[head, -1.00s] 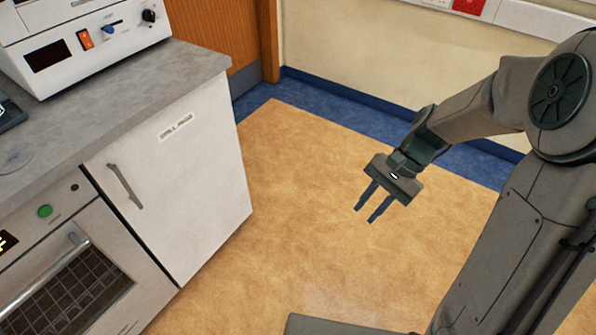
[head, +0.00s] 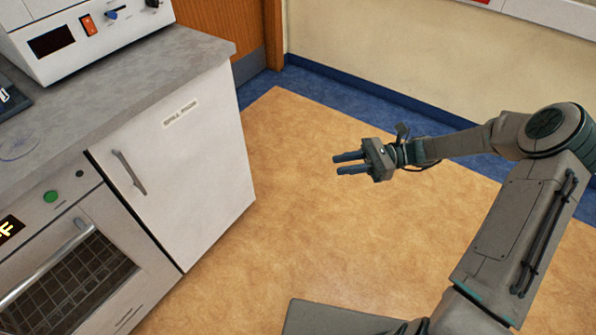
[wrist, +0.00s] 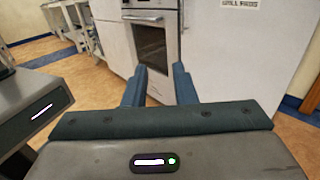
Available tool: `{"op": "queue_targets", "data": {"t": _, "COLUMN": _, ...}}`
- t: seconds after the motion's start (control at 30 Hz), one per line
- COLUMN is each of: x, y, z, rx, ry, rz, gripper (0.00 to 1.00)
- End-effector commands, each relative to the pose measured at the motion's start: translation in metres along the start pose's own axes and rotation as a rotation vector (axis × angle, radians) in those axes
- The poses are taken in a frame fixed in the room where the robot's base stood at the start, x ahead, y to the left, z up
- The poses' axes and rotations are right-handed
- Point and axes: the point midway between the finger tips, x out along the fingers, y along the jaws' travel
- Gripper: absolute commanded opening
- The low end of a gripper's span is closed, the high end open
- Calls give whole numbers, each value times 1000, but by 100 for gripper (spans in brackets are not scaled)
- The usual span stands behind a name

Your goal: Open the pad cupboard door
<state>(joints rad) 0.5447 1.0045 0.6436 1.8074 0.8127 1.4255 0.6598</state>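The pad cupboard door (head: 190,165) is white, carries a small label, and is shut under the grey worktop in the head view. Its handle (head: 129,172) is a grey vertical bar near the door's left edge. The door also shows at the right of the wrist view (wrist: 245,60). My gripper (head: 343,163) is to the right of the door, well apart from it, with its fingers pointing left towards the cupboard. The two fingers (wrist: 160,85) are apart with nothing between them.
An oven (head: 85,270) with a bar handle stands left of the cupboard. A white instrument (head: 80,40) sits on the worktop (head: 120,95). A wooden door (head: 225,30) and a wall (head: 380,50) are behind. The tan floor (head: 290,220) between gripper and cupboard is clear.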

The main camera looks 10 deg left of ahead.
Motion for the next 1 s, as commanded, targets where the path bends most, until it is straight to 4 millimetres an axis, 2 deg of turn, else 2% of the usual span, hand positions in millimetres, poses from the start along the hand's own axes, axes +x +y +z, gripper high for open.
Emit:
{"op": "queue_targets", "data": {"t": 0.3, "x": 68, "y": 2, "z": -1, "rx": 0, "ry": 1, "rz": 6, "gripper": 25}}
{"op": "queue_targets", "data": {"t": 0.5, "x": 103, "y": 1, "z": -1, "rx": 0, "ry": 2, "rz": 4, "gripper": 25}}
{"op": "queue_targets", "data": {"t": 0.7, "x": 120, "y": 1, "z": -1, "rx": -1, "ry": 2, "rz": 2, "gripper": 25}}
{"op": "queue_targets", "data": {"t": 1.0, "x": 124, "y": 1, "z": 0, "rx": -1, "ry": 3, "rz": 1, "gripper": 25}}
